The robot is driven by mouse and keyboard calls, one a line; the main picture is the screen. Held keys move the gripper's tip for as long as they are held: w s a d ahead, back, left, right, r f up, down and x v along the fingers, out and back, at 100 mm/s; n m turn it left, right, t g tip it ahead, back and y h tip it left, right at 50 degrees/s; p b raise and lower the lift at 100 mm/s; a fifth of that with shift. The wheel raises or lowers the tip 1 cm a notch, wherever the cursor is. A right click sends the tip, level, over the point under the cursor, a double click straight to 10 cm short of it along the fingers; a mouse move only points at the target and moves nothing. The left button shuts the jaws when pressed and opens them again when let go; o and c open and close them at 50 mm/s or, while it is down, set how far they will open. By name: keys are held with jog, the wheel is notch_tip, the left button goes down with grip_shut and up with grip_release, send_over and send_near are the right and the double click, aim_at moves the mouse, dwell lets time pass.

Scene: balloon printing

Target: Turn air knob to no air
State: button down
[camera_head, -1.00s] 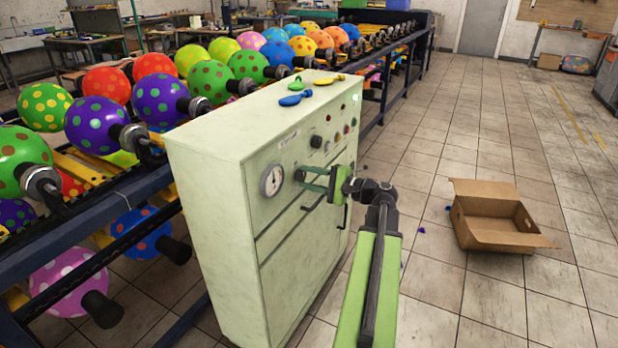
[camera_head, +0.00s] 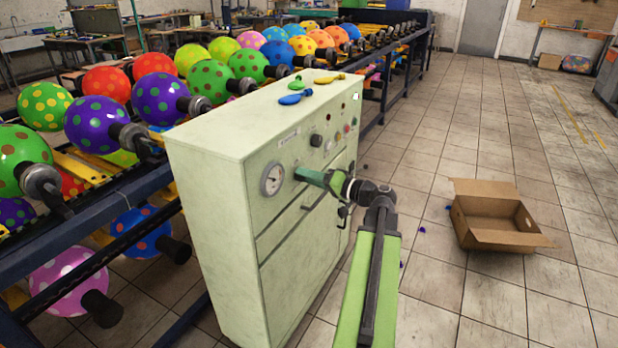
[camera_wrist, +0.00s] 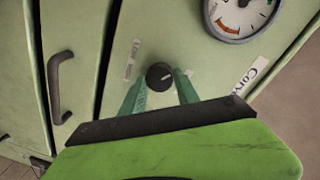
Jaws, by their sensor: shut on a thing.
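The air knob (camera_wrist: 159,77) is a round black knob with a light pointer line, on the front of the pale green cabinet (camera_head: 225,235). In the wrist view it sits between the two green fingers of my gripper (camera_wrist: 160,85), which are shut on it. In the head view my gripper (camera_head: 301,174) reaches the panel just right of the pressure gauge (camera_head: 272,179), and its fingers hide the knob.
Another black knob (camera_head: 316,140) and several small buttons sit higher on the panel. Door handles project below. Deflated balloons (camera_head: 296,98) lie on the cabinet top. Inflated dotted balloons on racks stand behind and left.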

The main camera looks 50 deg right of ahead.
jog(key=shift+a+f+n+t+b, duration=0.15)
jog(key=shift+n+b, duration=0.35)
jog(key=shift+n, duration=3.45)
jog(key=shift+d+r+n+t+b, duration=0.1)
jog(key=shift+n+t+b, duration=0.3)
jog(key=shift+n, duration=3.85)
jog(key=c, duration=0.9)
grip_release()
jog(key=s+d, duration=0.3)
jog(key=s, duration=1.4)
jog(key=shift+f+b, duration=0.35)
jog(key=shift+b, duration=0.1)
